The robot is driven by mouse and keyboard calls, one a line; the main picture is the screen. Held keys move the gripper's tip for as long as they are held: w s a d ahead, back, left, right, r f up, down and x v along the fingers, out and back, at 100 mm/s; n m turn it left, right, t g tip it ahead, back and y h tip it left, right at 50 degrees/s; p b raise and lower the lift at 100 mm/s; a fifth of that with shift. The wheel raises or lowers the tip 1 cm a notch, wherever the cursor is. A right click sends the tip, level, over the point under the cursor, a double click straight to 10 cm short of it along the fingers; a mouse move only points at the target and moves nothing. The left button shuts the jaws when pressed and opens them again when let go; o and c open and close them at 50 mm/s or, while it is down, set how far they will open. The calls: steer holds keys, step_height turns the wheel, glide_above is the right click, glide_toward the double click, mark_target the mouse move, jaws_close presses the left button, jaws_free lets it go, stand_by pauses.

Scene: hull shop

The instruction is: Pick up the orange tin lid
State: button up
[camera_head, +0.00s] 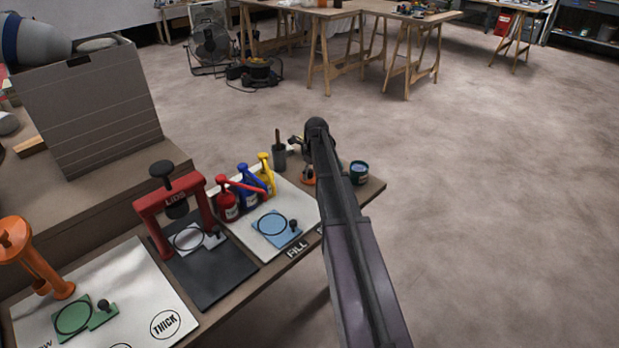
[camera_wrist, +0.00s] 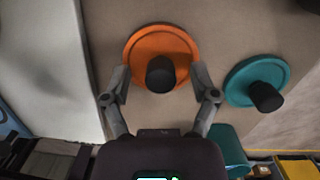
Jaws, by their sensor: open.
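The orange tin lid (camera_wrist: 140,48) is a round disc with a black knob (camera_wrist: 160,70) standing up from its middle. It lies on the brown bench top in the wrist view. My gripper (camera_wrist: 160,78) is open over it, with one finger on each side of the knob and clear space between finger and knob. Whether the fingertips touch the disc I cannot tell. In the head view a bit of orange (camera_head: 308,181) shows beside my arm, which hides much of that spot.
A teal lid (camera_wrist: 246,76) with a black knob lies close right of the orange one. A teal tin (camera_head: 359,177) stands near the bench's end. Red, blue and yellow bottles (camera_head: 228,208), a dark cup (camera_head: 279,160) and a red press (camera_head: 145,218) stand left of my arm. Open floor lies right.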

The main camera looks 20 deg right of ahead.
mark_target(310, 171)
steer(key=c, duration=0.9)
steer(key=shift+r, duration=0.1)
step_height(310, 171, up, 3)
steer(key=p, duration=0.3)
steer(key=shift+r, duration=0.1)
steer(key=s+a, duration=0.2)
steer(key=s, duration=0.3)
steer(key=s+a+r+p, duration=0.1)
steer(key=s, duration=0.4)
steer(key=s+a+p, duration=0.1)
steer(key=s+a, duration=0.1)
steer(key=s, duration=0.3)
steer(key=shift+a+r, duration=0.3)
steer(key=shift+a, duration=0.05)
